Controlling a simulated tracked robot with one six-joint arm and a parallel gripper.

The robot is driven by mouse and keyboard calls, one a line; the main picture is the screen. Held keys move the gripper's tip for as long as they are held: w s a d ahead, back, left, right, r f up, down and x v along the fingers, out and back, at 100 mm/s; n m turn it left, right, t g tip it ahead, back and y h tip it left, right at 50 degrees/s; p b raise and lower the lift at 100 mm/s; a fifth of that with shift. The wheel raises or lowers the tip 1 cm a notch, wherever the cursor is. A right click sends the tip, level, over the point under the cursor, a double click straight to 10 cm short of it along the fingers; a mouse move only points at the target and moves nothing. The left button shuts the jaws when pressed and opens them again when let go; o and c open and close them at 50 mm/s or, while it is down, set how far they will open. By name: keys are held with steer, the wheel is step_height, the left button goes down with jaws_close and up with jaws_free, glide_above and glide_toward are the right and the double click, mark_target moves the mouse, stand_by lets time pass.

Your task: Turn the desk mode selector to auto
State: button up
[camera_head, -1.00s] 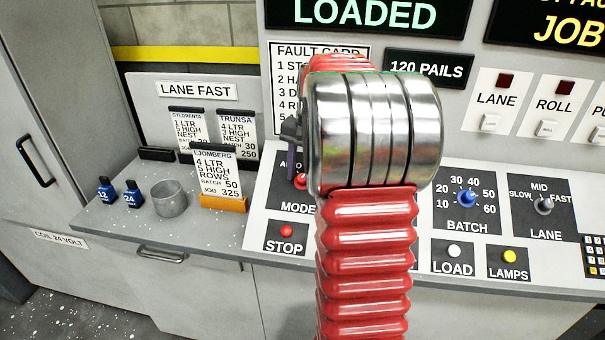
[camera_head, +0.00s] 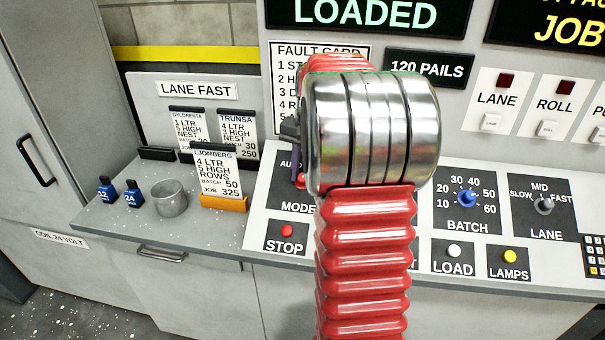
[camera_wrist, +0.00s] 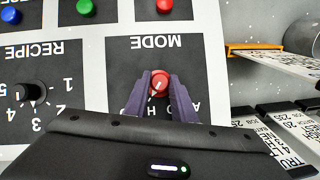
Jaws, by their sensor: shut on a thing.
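The red mode selector knob (camera_wrist: 159,83) sits on the black MODE panel (camera_wrist: 122,62), upside down in the wrist view. My gripper (camera_wrist: 160,86) has its two purple fingers on either side of the knob and is shut on it. A white pointer line on the knob lies slanted, and I cannot tell which end points. The letters A and H show partly beside the fingers; the rest of the labels is hidden. In the head view my arm covers much of the MODE panel (camera_head: 290,200), and only a sliver of the knob shows.
A STOP button (camera_head: 287,231) is just below the MODE panel. A RECIPE knob (camera_wrist: 33,91) is beside it in the wrist view. Job cards (camera_head: 217,165), a grey cup (camera_head: 169,198) and two blue bottles (camera_head: 132,194) stand on the left ledge.

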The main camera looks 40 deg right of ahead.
steer(key=n+g+h, duration=0.1)
steer(key=n, duration=0.1)
steer(key=n+g+h, duration=0.1)
steer(key=n, duration=0.2)
steer(key=shift+w+a+n, duration=0.15)
steer(key=shift+w+n, duration=0.05)
steer(key=shift+n, duration=0.1)
steer(key=n+h, duration=0.1)
steer(key=n, duration=0.1)
steer(key=n+g+h, duration=0.1)
steer(key=n, duration=0.1)
steer(key=n+h, duration=0.1)
steer(key=n, duration=0.1)
steer(key=shift+a+f, duration=0.1)
steer(key=shift+a, duration=0.15)
stand_by(0.4)
steer(key=o, duration=1.1)
steer(key=shift+c, duration=0.2)
steer(key=v, duration=1.3)
steer(key=shift+w+a, duration=0.3)
steer(key=shift+a, duration=0.15)
